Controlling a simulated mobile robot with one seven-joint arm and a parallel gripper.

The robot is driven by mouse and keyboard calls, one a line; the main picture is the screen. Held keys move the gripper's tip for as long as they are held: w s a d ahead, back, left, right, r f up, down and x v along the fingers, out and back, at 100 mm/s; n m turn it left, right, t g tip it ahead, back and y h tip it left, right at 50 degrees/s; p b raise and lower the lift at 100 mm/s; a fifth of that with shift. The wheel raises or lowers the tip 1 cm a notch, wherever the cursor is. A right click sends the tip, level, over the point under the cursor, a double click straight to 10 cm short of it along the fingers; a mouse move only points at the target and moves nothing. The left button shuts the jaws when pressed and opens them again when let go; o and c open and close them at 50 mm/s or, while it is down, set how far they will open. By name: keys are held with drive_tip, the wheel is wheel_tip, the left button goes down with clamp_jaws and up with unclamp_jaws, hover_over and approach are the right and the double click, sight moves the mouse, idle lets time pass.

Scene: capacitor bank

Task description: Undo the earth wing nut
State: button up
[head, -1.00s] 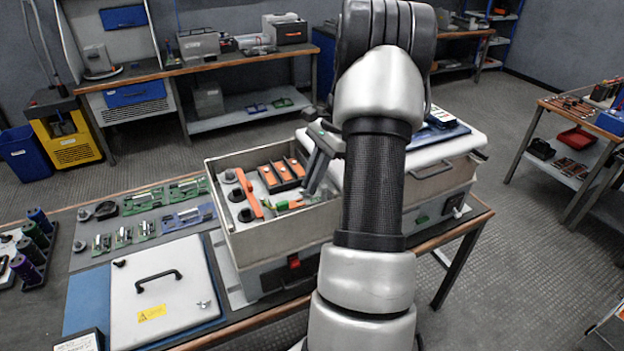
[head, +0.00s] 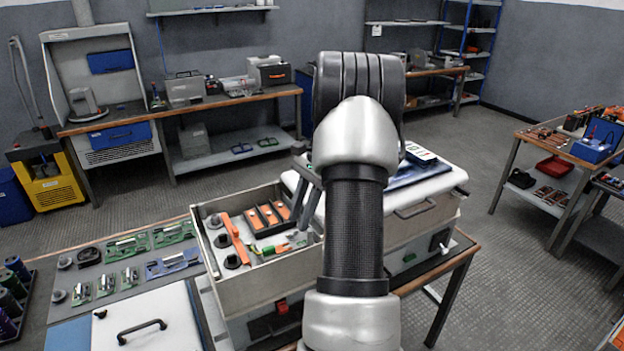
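The open grey cabinet box (head: 262,290) stands on the workbench. Inside it are an orange bar (head: 235,238), a dark block with orange strips (head: 268,218), black round posts, and a green-and-yellow earth lead (head: 269,250) near the right side. The earth wing nut is too small to make out; my arm and gripper cover part of that right side. My gripper (head: 303,222) points down over the box's right part, close to the lead's end and partly hidden by my arm. I cannot tell whether its fingers are apart or touch anything.
A grey lid with a black handle (head: 142,331) lies at the front left. Green circuit boards (head: 174,234) lie on the bench beside the box. A white-topped unit (head: 430,184) carrying a blue folder stands close on the right. Open floor lies behind the bench.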

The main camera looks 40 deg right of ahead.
drive_tip(key=p+v, duration=0.1)
drive_tip(key=v, duration=1.3)
drive_tip(key=shift+d+r, duration=0.2)
drive_tip(key=shift+r, duration=0.1)
